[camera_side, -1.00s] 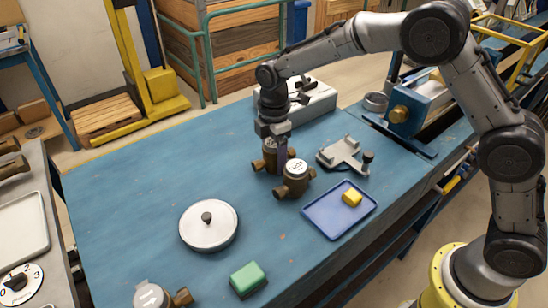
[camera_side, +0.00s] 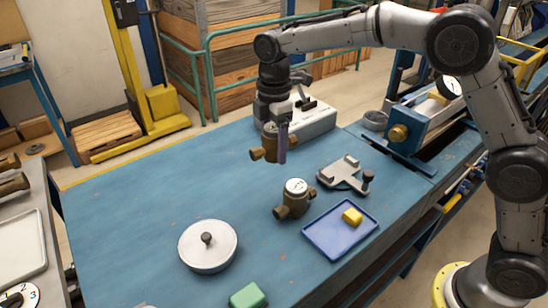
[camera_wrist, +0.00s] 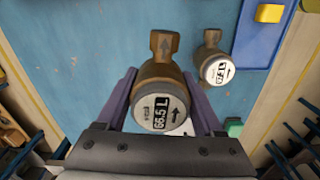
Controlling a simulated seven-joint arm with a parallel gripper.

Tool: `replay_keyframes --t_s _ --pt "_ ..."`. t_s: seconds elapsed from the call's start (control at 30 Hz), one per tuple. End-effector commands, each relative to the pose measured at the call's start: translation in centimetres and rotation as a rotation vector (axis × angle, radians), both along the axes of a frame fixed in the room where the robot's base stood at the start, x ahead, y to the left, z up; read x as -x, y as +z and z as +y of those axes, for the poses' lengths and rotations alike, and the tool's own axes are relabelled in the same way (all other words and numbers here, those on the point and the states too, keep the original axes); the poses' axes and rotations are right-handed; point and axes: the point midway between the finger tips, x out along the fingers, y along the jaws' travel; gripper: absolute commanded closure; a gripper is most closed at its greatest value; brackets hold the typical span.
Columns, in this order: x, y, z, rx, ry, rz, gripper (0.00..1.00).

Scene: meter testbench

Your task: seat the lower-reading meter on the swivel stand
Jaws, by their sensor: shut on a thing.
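My gripper (camera_side: 281,152) is shut on a brown-bodied meter (camera_side: 268,146) and holds it upright above the blue bench. In the wrist view this held meter (camera_wrist: 160,100) sits between the purple fingers, its display reading about 66.5 L. A second brown meter (camera_side: 294,204) with a white face stands on the bench beside the blue tray. It also shows in the wrist view (camera_wrist: 212,62), but its digits are too small to read surely. A grey bracket with a black knob (camera_side: 342,174) and a round white disc with a knob (camera_side: 207,252) lie on the bench; I cannot tell which is the swivel stand.
A blue tray (camera_side: 328,245) holds a yellow block (camera_side: 352,216). A green block (camera_side: 247,296) lies at the front edge of view. A grey box (camera_side: 315,120) stands behind my gripper, and a blue fixture (camera_side: 425,118) stands right. The left-middle bench is clear.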

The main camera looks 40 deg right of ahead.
Motion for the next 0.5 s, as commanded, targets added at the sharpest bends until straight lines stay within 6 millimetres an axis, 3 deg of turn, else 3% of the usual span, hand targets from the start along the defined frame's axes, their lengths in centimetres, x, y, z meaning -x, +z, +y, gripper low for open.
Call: replay_keyframes --t_s 0.2,0.5 --pt "0.8 -0.1 -0.8 0.002 0.131 0.008 1.00" --pt "4.6 0.2 -9.5 0.000 0.219 0.019 1.00"
